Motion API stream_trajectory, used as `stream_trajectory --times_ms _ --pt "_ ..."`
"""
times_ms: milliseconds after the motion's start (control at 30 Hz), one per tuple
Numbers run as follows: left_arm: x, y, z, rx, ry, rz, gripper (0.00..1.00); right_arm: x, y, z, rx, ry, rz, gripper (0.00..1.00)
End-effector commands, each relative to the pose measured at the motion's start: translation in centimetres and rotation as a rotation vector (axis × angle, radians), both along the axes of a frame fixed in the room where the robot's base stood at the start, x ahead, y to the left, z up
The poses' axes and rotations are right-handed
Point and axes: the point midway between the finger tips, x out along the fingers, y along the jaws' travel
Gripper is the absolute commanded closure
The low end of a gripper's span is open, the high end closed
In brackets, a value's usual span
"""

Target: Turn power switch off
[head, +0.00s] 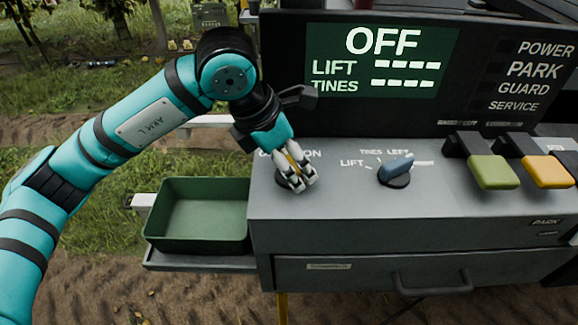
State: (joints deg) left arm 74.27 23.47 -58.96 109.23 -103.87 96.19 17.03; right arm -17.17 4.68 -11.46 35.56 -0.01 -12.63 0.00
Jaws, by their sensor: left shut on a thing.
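My left arm comes in from the left and reaches down to the grey control panel (345,210). My left gripper (298,186) is shut on the power switch, a rotary knob whose dark round base (283,181) shows under the fingers. The fingers hide most of the knob, so its angle cannot be told. The label behind it is partly covered; "ON" shows at its right end. The green display (382,60) reads "OFF", with "LIFT" and "TINES" followed by dashes. My right gripper is not in view.
Green (493,171) and yellow (547,171) levers are further right. An empty green tray (197,240) sits on a shelf at left. A drawer handle (432,287) juts out below.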

Motion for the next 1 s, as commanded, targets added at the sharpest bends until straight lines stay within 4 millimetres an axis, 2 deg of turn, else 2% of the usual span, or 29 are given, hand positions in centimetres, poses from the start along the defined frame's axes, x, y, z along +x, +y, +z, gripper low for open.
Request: stream_trajectory --times_ms 567,600,700,767,1000 --pt "0.15 -0.01 0.29 -0.004 -0.005 0.037 0.63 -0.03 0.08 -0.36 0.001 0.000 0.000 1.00" --pt "0.14 -0.01 0.29 -0.004 -0.005 0.037 0.27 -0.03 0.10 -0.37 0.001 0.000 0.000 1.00" --pt "0.12 0.00 0.23 -0.003 -0.003 0.035 0.14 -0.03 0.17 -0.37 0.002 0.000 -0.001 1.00" --pt "0.09 0.00 0.19 -0.002 -0.002 0.035 0.08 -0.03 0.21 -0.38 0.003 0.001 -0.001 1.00" --pt "0.04 0.00 0.08 -0.001 -0.001 0.033 0.08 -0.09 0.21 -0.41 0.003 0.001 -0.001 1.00"
